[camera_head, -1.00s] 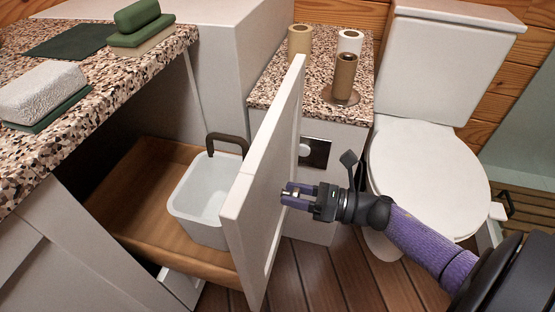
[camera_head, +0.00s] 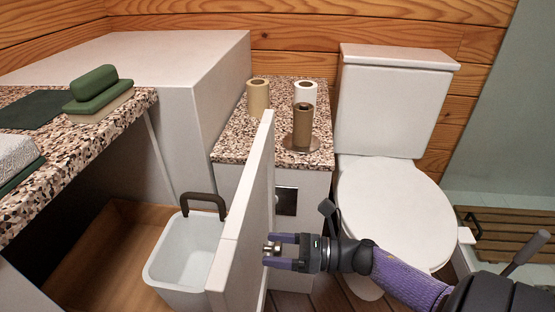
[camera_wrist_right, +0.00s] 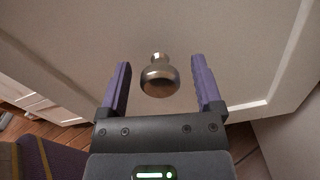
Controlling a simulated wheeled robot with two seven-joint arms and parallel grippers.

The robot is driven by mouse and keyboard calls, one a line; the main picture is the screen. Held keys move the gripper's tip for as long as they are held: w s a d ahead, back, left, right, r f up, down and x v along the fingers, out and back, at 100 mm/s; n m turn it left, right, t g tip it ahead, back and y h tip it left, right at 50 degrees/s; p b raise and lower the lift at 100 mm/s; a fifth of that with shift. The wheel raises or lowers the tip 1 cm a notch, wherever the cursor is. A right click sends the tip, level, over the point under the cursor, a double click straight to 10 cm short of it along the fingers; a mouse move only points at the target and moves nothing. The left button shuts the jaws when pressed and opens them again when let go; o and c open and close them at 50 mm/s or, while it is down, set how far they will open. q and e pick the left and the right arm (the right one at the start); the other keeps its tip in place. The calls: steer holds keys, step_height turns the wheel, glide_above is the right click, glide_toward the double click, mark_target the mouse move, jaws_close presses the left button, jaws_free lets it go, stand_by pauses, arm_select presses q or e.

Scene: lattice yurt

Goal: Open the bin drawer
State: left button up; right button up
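The bin drawer stands pulled out, with its white front panel (camera_head: 243,235) upright and its wooden box (camera_head: 108,262) showing behind it. A white bin (camera_head: 184,252) with a dark handle (camera_head: 204,201) sits inside. The panel's round metal knob (camera_wrist_right: 160,78) is in the right wrist view, between the two purple fingers of my right gripper (camera_wrist_right: 160,85). The fingers are apart, with a gap on each side of the knob. In the head view my right gripper (camera_head: 279,250) is at the panel's outer face. My left gripper is out of view.
A speckled counter (camera_head: 119,114) is at the left, with a green soap block (camera_head: 94,83). A speckled ledge (camera_head: 234,125) behind the panel holds paper rolls (camera_head: 303,128). A toilet (camera_head: 395,205) stands right, beyond my right arm. Wooden floor shows below.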

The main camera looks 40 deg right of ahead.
steer(key=p+v, duration=0.1)
steer(key=v, duration=0.9)
steer(key=shift+p, duration=0.3)
